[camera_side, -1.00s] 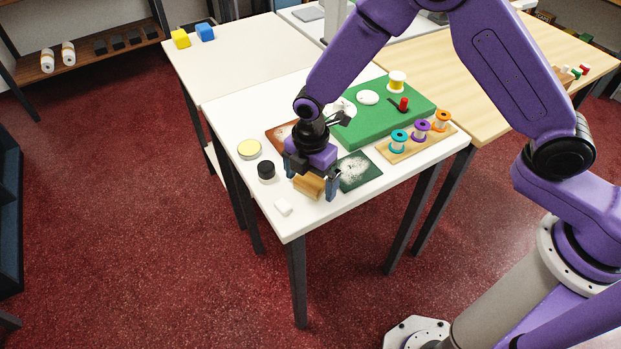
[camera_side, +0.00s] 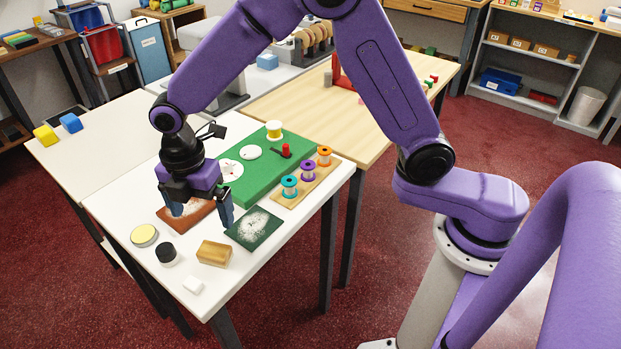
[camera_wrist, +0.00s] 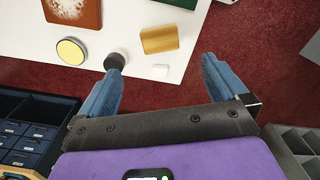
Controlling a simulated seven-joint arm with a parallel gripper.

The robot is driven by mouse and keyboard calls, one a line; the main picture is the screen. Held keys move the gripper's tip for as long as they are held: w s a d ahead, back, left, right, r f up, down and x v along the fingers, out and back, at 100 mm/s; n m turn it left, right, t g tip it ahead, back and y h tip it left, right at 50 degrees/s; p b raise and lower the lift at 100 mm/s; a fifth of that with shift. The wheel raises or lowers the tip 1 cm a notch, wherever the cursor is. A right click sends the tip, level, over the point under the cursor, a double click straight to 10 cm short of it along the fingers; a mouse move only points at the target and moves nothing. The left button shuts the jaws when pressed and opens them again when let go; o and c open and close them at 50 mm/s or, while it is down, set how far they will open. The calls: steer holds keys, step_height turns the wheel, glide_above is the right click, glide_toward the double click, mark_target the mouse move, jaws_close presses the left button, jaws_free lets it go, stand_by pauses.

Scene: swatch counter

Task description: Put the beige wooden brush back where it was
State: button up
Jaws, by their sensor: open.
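The beige wooden brush (camera_side: 214,253) lies on the white table near its front edge, between the black round lid and the dark green swatch. It also shows in the wrist view (camera_wrist: 159,39), beyond the fingertips and between them. My gripper (camera_side: 200,212) is open and empty. It is raised above the table, behind the brush in the side view, over the brown and dark green swatches. Both fingers are apart from the brush. The brown swatch (camera_side: 184,216) and the dark green swatch (camera_side: 254,229) each carry white powdery marks.
A yellow-topped tin (camera_side: 144,235), a black lid (camera_side: 166,252) and a small white block (camera_side: 193,285) stand near the brush. Behind are a green board (camera_side: 255,180) and a wooden rack (camera_side: 309,188) with three spools. The table's front edge is close to the brush.

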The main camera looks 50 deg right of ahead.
steer(key=s+d+r+m, duration=0.3)
steer(key=s+d+m, duration=0.2)
steer(key=s+d, duration=0.6)
steer(key=s+d+r+m, duration=0.3)
steer(key=s+d, duration=0.7)
steer(key=s, duration=0.5)
steer(key=shift+d+r+m, duration=0.35)
steer(key=shift+m, duration=0.55)
